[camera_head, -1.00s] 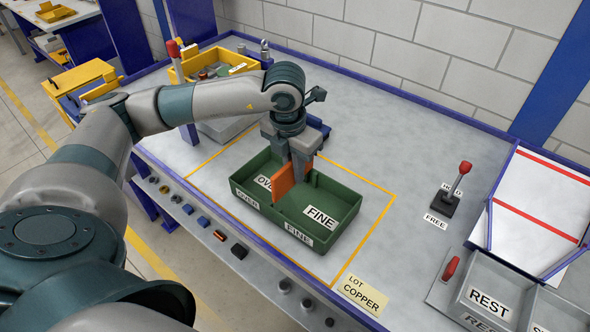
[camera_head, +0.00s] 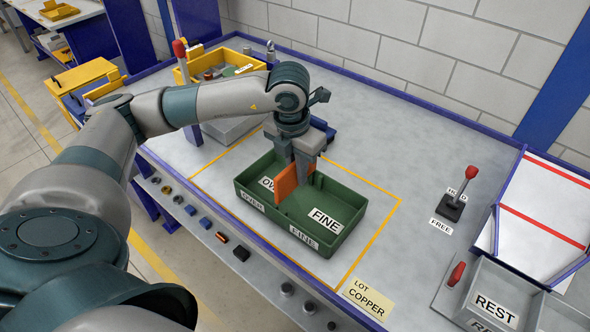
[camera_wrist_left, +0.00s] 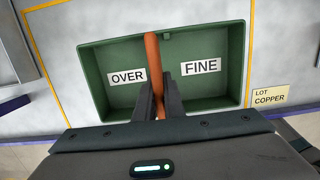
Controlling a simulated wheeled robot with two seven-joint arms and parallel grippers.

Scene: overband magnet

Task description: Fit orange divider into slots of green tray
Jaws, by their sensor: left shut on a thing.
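The green tray (camera_head: 345,237) sits on the table inside a yellow outline, with OVER and FINE labels on its floor and front wall. The orange divider (camera_head: 290,185) stands upright across the tray, between the two labels. My left gripper (camera_head: 305,166) is shut on the divider from above. In the left wrist view, the fingers (camera_wrist_left: 160,100) pinch the divider (camera_wrist_left: 153,58), which spans towards the far wall of the tray (camera_wrist_left: 210,30). Its lower edge and the slots are mostly hidden, so I cannot tell how deep it sits. My right gripper is not in view.
A yellow bin (camera_head: 215,66) with parts stands behind my left arm. A red-handled HOLD/FREE lever (camera_head: 461,187) stands at the right.

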